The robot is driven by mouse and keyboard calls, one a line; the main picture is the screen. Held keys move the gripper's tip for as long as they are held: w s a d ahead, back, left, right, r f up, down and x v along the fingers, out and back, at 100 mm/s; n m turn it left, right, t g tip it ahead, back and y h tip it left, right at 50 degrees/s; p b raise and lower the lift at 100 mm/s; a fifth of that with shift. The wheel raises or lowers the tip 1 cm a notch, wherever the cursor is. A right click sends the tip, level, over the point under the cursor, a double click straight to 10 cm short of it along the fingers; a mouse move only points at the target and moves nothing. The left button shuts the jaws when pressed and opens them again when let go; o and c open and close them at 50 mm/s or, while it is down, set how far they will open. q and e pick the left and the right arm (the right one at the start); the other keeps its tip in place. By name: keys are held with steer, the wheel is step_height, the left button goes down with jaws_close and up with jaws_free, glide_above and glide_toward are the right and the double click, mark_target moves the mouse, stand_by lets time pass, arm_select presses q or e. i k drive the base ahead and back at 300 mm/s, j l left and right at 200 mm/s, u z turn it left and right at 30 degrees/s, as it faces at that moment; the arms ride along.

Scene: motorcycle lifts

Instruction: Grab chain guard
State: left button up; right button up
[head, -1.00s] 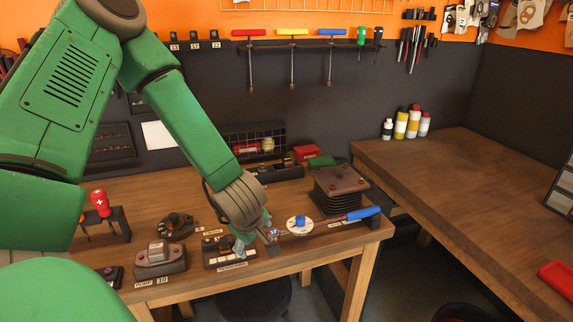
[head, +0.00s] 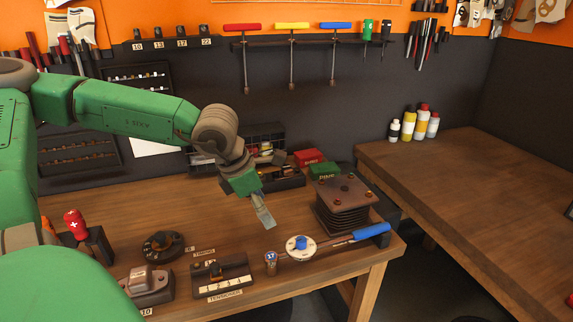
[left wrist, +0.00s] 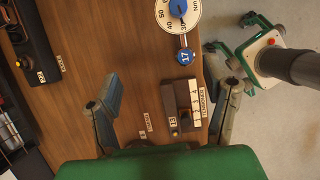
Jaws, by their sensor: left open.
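I cannot pick out a chain guard for certain among the parts on the wooden bench (head: 190,225). My left gripper (head: 266,220) is open and empty, held above the bench behind the torque wrench (head: 300,245). In the left wrist view my left gripper (left wrist: 172,75) has its fingers spread wide over the bench. The dark part labelled tensioner (head: 221,272) lies at the front edge; it also shows between the fingers in the left wrist view (left wrist: 180,105).
A ribbed dark block (head: 343,207) stands at the bench's right end. A round dark part (head: 162,246) and a pump-like part (head: 148,284) lie at the left. Red (head: 310,157) and green (head: 323,170) boxes are behind. The side bench (head: 470,190) is mostly clear.

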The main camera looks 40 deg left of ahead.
mark_target(286, 171)
steer(key=i+j, duration=0.25)
steer(key=j, duration=0.15)
steer(key=i+j, duration=0.55)
steer(key=j, duration=0.25)
